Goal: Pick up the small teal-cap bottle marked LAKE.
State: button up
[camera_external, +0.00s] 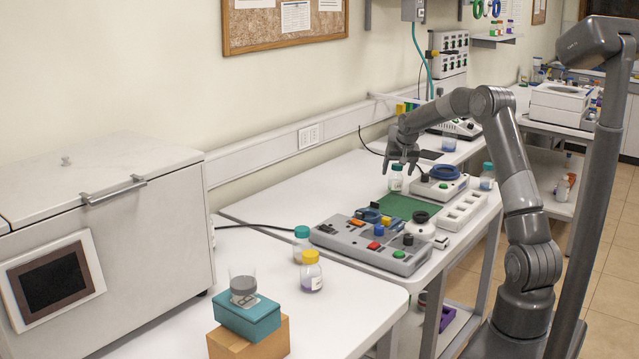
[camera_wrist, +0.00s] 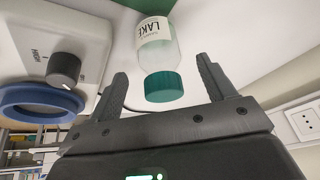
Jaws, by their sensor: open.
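The LAKE bottle (camera_wrist: 157,47) is small and clear, with a teal cap and a white label marked LAKE. In the wrist view its cap lies between the two spread fingers of my gripper (camera_wrist: 163,70), with gaps on both sides. My gripper is open and empty. In the external view a teal-cap bottle (camera_external: 395,180) stands on the far bench just below my gripper (camera_external: 400,166), its label too small to read there. Two other teal-cap bottles stand apart, one to the right (camera_external: 487,177) and one on the near bench (camera_external: 301,243).
A device with a blue ring (camera_external: 444,174) and dark knob stands close beside the bottle. A green mat (camera_external: 400,205), a button panel (camera_external: 370,244) and a white slotted rack (camera_external: 462,210) lie nearer. The wall with a socket (camera_wrist: 306,122) is behind.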

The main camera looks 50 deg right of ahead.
aim_at(382, 176)
jog(key=x, duration=0.3)
jog(key=shift+w+d+f, duration=0.1)
jog(key=shift+w+f, duration=0.1)
jog(key=shift+f, duration=0.05)
jog(key=shift+c, duration=0.6)
jog(key=c, duration=1.1)
